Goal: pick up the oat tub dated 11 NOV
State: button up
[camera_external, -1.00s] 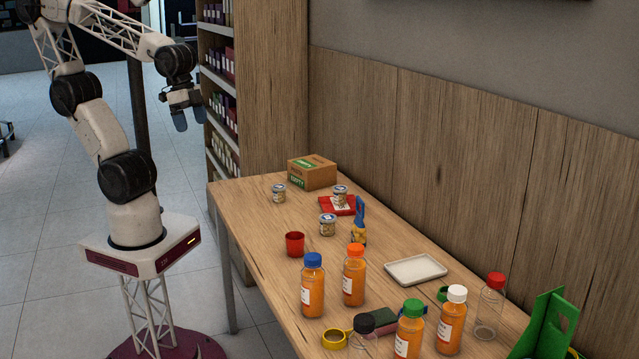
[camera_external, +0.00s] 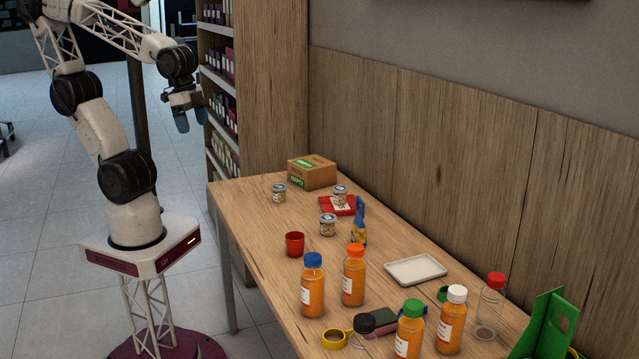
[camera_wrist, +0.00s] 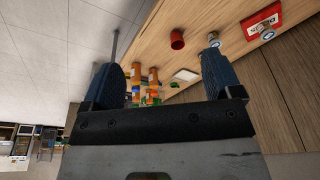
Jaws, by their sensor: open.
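Three small tubs with pale lids stand at the far end of the table. One tub (camera_external: 279,193) is at the left near the box, one tub (camera_external: 328,225) is nearer the middle, and one tub (camera_external: 340,195) is on a red item (camera_external: 331,208). Their dates are too small to read, so I cannot tell which is 11 NOV. The wrist view shows a tub (camera_wrist: 214,40) and another tub on the red item (camera_wrist: 267,32). My gripper (camera_external: 189,119) is open and empty, beyond the table's left edge and apart from the tubs; its fingers also show in the wrist view (camera_wrist: 166,84).
A cardboard box (camera_external: 312,172) stands at the table's far end. A red cup (camera_external: 295,244), a blue-and-yellow item (camera_external: 359,222), a white tray (camera_external: 415,270) and several juice bottles (camera_external: 353,278) stand nearer. A shelf (camera_external: 270,90) rises behind my gripper.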

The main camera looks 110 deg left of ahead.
jog(key=w+a+f+m+g+y, duration=0.2)
jog(key=a+f+g+y, duration=0.25)
jog(key=a+f, duration=0.35)
jog(key=m+g+y, duration=0.1)
jog(key=m+y, duration=1.2)
send_over(277, 191)
jog(key=d, duration=0.5)
notch_tip(277, 191, down, 17)
jog(key=shift+w+a, duration=0.25)
jog(key=shift+w, duration=0.2)
jog(key=shift+f, duration=0.1)
jog(key=shift+f, duration=4)
jog(key=shift+s+a+r+g, duration=0.1)
jog(key=shift+a+g, duration=0.25)
jog(key=shift+a, duration=0.1)
jog(key=shift+s+a, duration=0.1)
jog(key=shift+a, duration=0.4)
jog(key=shift+a, duration=0.1)
